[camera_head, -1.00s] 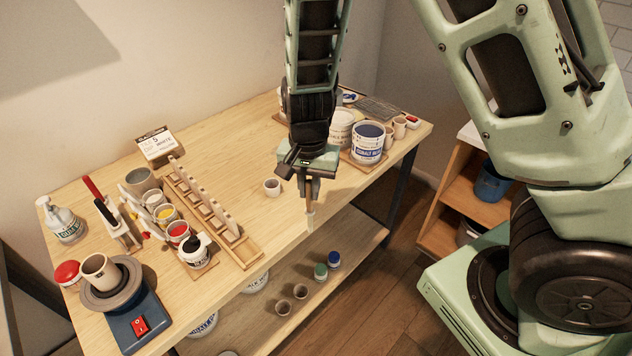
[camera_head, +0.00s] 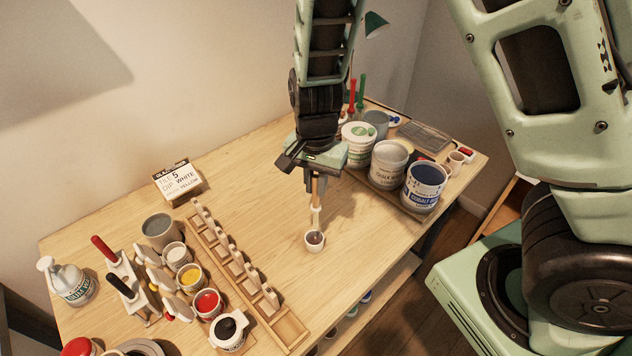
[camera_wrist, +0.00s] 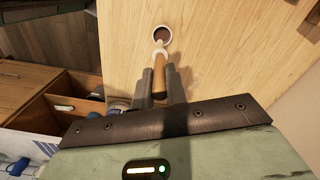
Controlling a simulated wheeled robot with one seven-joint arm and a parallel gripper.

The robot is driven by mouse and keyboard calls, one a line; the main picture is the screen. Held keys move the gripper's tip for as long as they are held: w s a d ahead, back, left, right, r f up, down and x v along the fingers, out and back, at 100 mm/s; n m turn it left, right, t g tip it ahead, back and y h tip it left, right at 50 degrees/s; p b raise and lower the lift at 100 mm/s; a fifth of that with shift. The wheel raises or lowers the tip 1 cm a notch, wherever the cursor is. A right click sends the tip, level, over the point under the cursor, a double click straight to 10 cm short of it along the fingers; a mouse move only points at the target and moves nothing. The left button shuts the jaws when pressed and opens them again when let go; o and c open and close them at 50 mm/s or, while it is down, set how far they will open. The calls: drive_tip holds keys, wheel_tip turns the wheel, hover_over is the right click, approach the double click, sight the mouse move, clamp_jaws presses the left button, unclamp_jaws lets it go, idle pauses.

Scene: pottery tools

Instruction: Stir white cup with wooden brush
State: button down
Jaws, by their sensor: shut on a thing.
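A small white cup (camera_head: 315,248) with a dark inside stands on the wooden table; it also shows at the top of the wrist view (camera_wrist: 163,33). My gripper (camera_head: 314,190) is shut on the wooden brush (camera_head: 316,197), which points down with its pale bristle end at the cup. Another white-filled cup (camera_head: 177,256) stands in the paint row.
A wooden rack (camera_head: 240,268) with upright pieces lies left of the cup. Yellow (camera_head: 191,277), red (camera_head: 207,304) and black (camera_head: 229,330) paint cups stand further left. Large buckets, including a blue one (camera_head: 424,188), stand to the right. Table around the cup is clear.

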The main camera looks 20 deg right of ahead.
sight(316, 205)
drive_tip(key=shift+f+b, duration=3.5)
drive_tip(key=shift+f, duration=0.65)
drive_tip(key=shift+r, duration=0.1)
drive_tip(key=shift+d+r+p, duration=0.1)
drive_tip(key=shift+r+p, duration=0.1)
drive_tip(key=shift+p, duration=0.55)
drive_tip(key=p, duration=0.3)
drive_tip(key=shift+w+d+r, duration=0.1)
drive_tip(key=shift+r, duration=0.05)
drive_tip(key=shift+p, duration=1.3)
